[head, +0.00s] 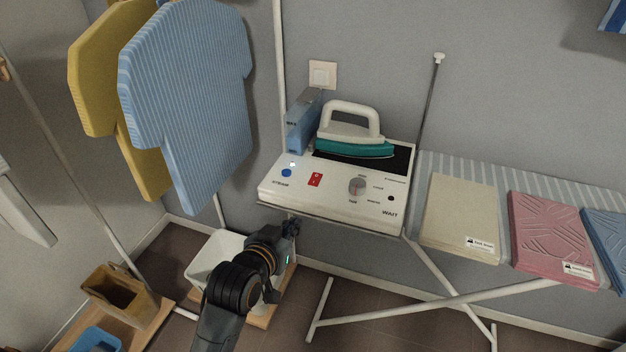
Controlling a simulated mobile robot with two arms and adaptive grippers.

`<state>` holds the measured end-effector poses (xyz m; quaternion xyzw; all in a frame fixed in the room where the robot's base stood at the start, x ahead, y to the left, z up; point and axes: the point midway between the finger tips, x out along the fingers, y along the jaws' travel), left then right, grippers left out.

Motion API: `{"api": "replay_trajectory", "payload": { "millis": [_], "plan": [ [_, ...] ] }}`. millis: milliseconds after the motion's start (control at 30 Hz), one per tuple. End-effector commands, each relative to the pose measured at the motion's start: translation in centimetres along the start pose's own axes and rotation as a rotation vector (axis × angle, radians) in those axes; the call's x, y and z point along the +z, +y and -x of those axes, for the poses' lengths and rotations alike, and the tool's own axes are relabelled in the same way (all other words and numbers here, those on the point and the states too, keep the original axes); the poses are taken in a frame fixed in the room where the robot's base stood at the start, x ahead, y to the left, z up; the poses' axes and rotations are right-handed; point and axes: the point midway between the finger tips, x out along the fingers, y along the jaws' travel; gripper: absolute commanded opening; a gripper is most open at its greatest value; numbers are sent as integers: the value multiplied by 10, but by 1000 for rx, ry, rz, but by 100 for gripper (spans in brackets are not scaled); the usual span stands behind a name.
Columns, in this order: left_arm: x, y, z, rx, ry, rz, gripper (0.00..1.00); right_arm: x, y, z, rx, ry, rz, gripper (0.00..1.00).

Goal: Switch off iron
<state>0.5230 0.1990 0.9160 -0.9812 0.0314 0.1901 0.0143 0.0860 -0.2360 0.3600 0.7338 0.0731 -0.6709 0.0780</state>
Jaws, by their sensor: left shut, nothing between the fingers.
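The iron (355,136), with a teal body and a cream handle, rests on the dark plate on top of a white steam station (322,205). The station's front panel carries a red switch (315,179), a blue button (286,173), a grey dial (357,186) and the word WAIT at lower right. The switch's position is too small to tell. My left gripper (291,226) is shut and empty, just below the station's front left edge and apart from the switch. My right gripper is not in view.
Folded cloths, cream (460,217), pink (552,235) and blue, lie on the striped ironing board (432,166) at right. Blue (190,95) and yellow (92,85) shirts hang at left. A white bin (212,254) stands below, behind my arm. A wall switch (322,75) is above the station.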

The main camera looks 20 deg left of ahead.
Motion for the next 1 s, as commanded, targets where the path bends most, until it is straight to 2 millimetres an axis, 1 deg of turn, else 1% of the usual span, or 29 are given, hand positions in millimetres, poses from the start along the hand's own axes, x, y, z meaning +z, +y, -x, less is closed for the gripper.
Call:
{"api": "replay_trajectory", "payload": {
  "millis": [33,100,200,233,367,600,700,767,867,1000],
  "plan": [
    [-24,-2,-7,-8,75,8,0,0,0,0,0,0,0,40],
    [-50,-5,-12,-16,156,15,0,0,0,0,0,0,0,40],
    [-72,-7,-16,-24,228,22,0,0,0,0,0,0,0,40],
    [-76,-8,-16,-26,240,23,0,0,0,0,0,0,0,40],
    [-83,-9,-17,-29,263,24,0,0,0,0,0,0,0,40],
    [-82,-9,-17,-28,261,24,0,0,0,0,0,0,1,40],
    [-83,-9,-20,-28,260,24,0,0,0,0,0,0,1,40],
    [-84,-9,-25,-28,260,24,0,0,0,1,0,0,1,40],
    [-89,-10,-38,-28,260,24,0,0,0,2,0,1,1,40],
    [-96,-10,-64,-28,260,24,0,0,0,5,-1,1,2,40]
  ]
}}
